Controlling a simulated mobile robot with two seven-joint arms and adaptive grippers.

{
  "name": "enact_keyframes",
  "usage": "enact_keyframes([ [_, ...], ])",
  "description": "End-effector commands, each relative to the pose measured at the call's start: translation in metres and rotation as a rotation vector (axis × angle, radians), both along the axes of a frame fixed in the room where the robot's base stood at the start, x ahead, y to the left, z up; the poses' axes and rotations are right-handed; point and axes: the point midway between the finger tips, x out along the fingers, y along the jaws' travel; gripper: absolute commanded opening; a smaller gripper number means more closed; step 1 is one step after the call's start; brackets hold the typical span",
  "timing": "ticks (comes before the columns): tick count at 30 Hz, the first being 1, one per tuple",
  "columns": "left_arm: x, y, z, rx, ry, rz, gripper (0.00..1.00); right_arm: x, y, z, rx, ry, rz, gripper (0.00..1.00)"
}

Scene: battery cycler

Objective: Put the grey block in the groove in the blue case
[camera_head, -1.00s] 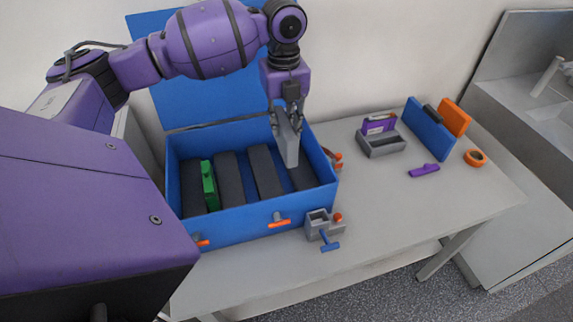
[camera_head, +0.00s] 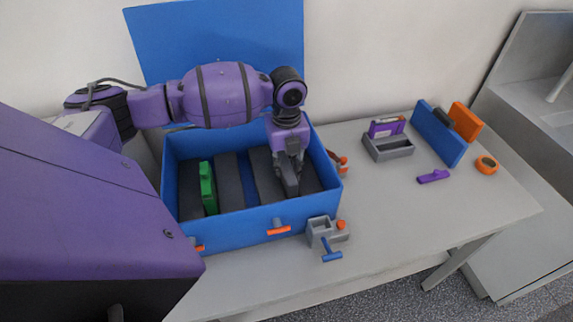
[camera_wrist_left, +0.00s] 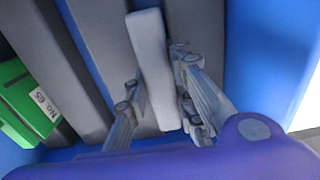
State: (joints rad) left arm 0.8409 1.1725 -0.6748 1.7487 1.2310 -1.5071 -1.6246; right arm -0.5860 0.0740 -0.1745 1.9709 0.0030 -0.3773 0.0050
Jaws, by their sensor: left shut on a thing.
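The open blue case (camera_head: 240,222) stands on the table with dark foam ridges and grooves inside. My left gripper (camera_head: 290,172) reaches down into the right part of the case, shut on the grey block (camera_head: 289,184). In the left wrist view the light grey block (camera_wrist_left: 150,62) stands upright between the two fingers of the gripper (camera_wrist_left: 155,95). It is over the dark foam, near the blue right wall. I cannot tell whether its lower end is seated in a groove. My right gripper is not in view.
A green block (camera_head: 208,188), labelled "No. 65" in the left wrist view, stands in a left groove. A grey fixture with a blue handle (camera_head: 331,256) is at the case's front right corner. A grey tray (camera_head: 390,148), blue panel (camera_head: 437,133) and orange tape roll (camera_head: 486,165) stand farther right.

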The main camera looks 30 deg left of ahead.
Motion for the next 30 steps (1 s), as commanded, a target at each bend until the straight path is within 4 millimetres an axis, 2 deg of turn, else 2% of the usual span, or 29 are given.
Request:
enact_keyframes([
  [9, 0.001, 0.000, -0.002, 0.000, -0.001, 0.000, 0.10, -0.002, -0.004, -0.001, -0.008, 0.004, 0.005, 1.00],
  [10, 0.001, 0.000, -0.001, -0.001, -0.002, 0.000, 0.27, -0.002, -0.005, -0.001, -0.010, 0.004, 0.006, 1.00],
  [14, 0.001, 0.000, -0.001, -0.001, -0.002, 0.000, 0.41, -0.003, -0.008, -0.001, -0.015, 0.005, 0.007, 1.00],
  [23, 0.001, 0.000, 0.000, -0.001, -0.002, 0.000, 0.41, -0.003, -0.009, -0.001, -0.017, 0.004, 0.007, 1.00],
  [26, 0.002, 0.000, 0.008, -0.001, -0.004, 0.000, 0.41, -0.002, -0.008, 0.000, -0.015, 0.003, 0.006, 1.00],
  [30, 0.002, 0.000, 0.032, 0.001, -0.007, -0.001, 0.41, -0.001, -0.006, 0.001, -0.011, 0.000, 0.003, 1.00],
])
